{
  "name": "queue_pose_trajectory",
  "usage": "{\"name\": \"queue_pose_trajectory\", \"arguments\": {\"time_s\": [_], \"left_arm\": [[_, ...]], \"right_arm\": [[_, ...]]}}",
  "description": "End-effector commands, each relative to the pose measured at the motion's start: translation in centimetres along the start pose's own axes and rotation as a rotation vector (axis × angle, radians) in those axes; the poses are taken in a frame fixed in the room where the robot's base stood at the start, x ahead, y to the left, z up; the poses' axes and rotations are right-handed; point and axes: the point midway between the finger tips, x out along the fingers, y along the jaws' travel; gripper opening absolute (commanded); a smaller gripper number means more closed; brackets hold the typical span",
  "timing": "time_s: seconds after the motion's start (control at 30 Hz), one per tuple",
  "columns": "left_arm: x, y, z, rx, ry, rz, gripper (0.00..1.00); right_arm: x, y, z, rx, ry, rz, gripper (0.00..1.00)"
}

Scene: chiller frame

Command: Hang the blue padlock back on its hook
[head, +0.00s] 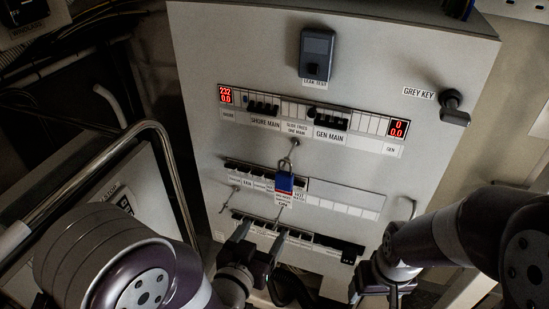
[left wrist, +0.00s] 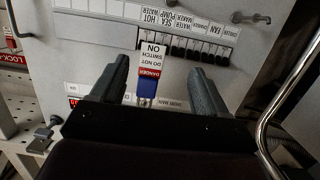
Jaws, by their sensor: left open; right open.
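The blue padlock (head: 285,184) hangs upright on the front of the grey panel, below a small metal fitting (head: 294,146). I cannot tell exactly how its shackle sits on that fitting. A red and white danger tag (left wrist: 151,60) is just below the padlock; the padlock's blue body also shows in the left wrist view (left wrist: 148,86). My left gripper (head: 261,233) is open and empty, below the padlock, with its fingers pointing up toward the panel. In the left wrist view the padlock and tag appear between the fingers, not gripped. My right gripper (head: 371,284) is low at the right; its fingers are hard to make out.
Rows of breakers (head: 330,121) run across the panel. A small hook (head: 234,190) is on its left and a bent handle (head: 412,208) on its right. A black knob (head: 455,106) sits at the upper right. A metal rail (head: 176,175) stands left of the panel.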

Motion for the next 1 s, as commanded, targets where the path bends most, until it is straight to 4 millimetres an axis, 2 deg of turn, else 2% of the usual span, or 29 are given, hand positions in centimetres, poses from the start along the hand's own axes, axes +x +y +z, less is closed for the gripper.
{"name": "queue_pose_trajectory", "arguments": {"time_s": [0.1,0.2,0.4,0.63,0.8,0.9,1.0], "left_arm": [[-0.1,-0.2,-2.8,0.000,0.130,-0.012,0.74],[0.7,-0.3,-3.9,0.001,0.175,-0.015,0.74],[5.1,-0.3,-4.9,0.002,0.178,-0.015,0.74],[8.1,-0.2,-5.7,0.001,0.177,-0.015,0.74],[11.2,0.0,-6.4,0.001,0.176,-0.015,0.74],[12.1,0.0,-6.4,0.001,0.175,-0.014,0.74],[12.3,0.0,-6.4,0.001,0.175,-0.014,0.74]], "right_arm": [[0.0,0.0,0.0,0.000,0.000,0.000,0.72],[-0.2,0.0,0.0,0.000,-0.001,0.000,0.72],[-1.0,0.0,-0.1,0.000,0.000,0.000,0.72],[-1.8,0.0,-0.2,0.000,0.000,0.000,0.72],[-2.8,0.0,-0.3,0.000,0.000,0.000,0.72],[-2.9,0.0,-0.3,0.000,0.000,0.000,0.72],[-2.8,0.0,-0.3,0.000,0.000,0.000,0.72]]}}
